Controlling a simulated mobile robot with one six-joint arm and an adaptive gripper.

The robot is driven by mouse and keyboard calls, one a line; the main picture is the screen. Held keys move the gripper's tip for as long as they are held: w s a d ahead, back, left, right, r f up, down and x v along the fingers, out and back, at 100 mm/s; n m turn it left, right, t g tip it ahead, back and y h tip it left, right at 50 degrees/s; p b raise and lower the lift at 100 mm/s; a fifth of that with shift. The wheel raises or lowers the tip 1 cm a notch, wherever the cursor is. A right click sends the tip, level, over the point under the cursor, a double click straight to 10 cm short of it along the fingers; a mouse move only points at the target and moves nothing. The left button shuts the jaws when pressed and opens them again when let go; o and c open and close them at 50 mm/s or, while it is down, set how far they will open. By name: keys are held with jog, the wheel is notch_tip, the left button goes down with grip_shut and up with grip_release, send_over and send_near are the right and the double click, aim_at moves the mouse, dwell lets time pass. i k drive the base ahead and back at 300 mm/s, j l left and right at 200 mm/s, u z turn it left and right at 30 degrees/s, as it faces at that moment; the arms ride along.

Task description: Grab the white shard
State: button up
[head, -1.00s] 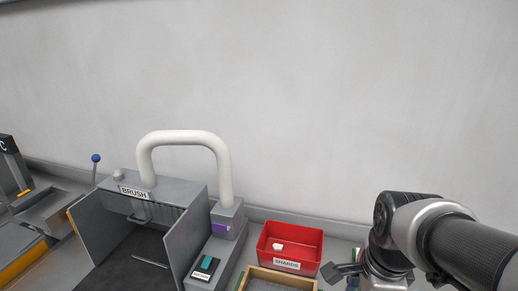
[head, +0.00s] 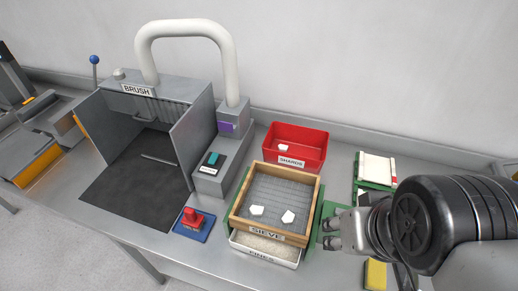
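Two white shards lie on the grey mesh of the wooden sieve (head: 264,236): a left shard (head: 257,211) and a right shard (head: 288,217). A third white shard (head: 283,147) is in the red SHARDS bin (head: 291,163). My gripper (head: 327,233) is just right of the sieve, apart from the shards, and points left. Its two fingers show a gap between them with nothing held. My arm hides part of the table on the right.
A white FINES tray (head: 262,256) sits under the sieve. The grey BRUSH booth (head: 170,101) with a white pipe stands left. A red button on a blue base (head: 193,223) is left of the sieve. A green-and-white stack (head: 376,170) and yellow block (head: 375,274) are right.

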aim_at(256, 212)
jog(key=j+z, duration=0.25)
jog(key=j, duration=0.45)
jog(key=j+z, duration=0.3)
jog(key=j, duration=0.4)
